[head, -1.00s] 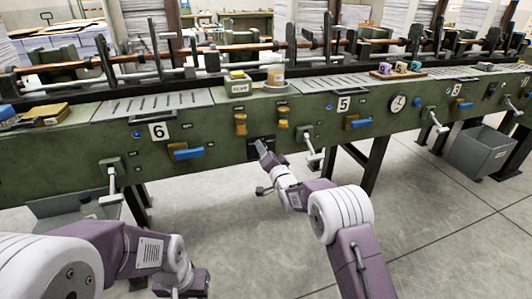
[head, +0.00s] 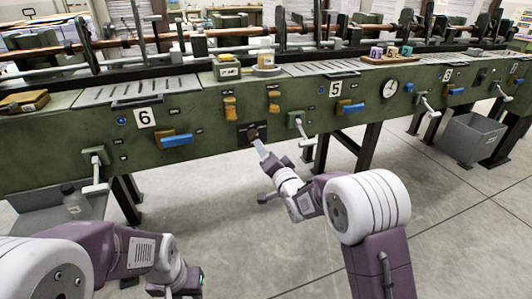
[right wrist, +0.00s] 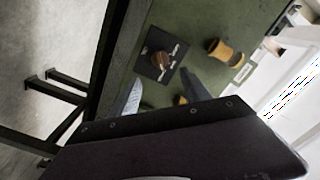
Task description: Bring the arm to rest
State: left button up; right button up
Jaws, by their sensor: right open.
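My right arm reaches in from the lower right in the head view, toward the front of the green machine (head: 185,150). Its gripper (head: 272,152) is open and empty, just below and in front of a black plate with a red-brown round knob (head: 252,133). In the right wrist view the knob (right wrist: 160,61) shows beyond the two spread fingers (right wrist: 165,92), apparently clear of them. My left arm is folded at the lower left. Its gripper (head: 187,284) is low at the bottom edge, and its jaws cannot be made out.
Levers, blue handles and yellow switches stick out of the machine front. A white crank (head: 300,124) is close right of my right gripper. A grey bin (head: 470,138) stands on the floor at right; another bin with a bottle (head: 75,200) is at left. The floor between is clear.

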jog(key=s+d+r+m+h, duration=0.1)
jog(key=s+d+r+h, duration=0.2)
jog(key=d+r, duration=0.35)
jog(key=s+d+f+n+g+h, duration=0.1)
jog(key=s+d+f+g, duration=0.35)
jog(key=s+f, duration=0.4)
jog(key=s+d+f+n+g+h, duration=0.1)
jog(key=s+d+f+n+g, duration=0.15)
jog(key=s+f+g, duration=0.45)
jog(key=s+f+n+g, duration=0.2)
jog(key=s+f, duration=0.3)
jog(key=s, duration=0.3)
jog(key=s+f+n+g, duration=0.25)
jog(key=s+f, duration=0.25)
jog(key=s, duration=0.4)
notch_tip(320, 180, up, 37)
jog(key=p, duration=3.7)
jog(key=shift+w+d+r+m, duration=0.2)
jog(key=shift+w+d+m, duration=0.1)
jog(key=shift+d, duration=0.15)
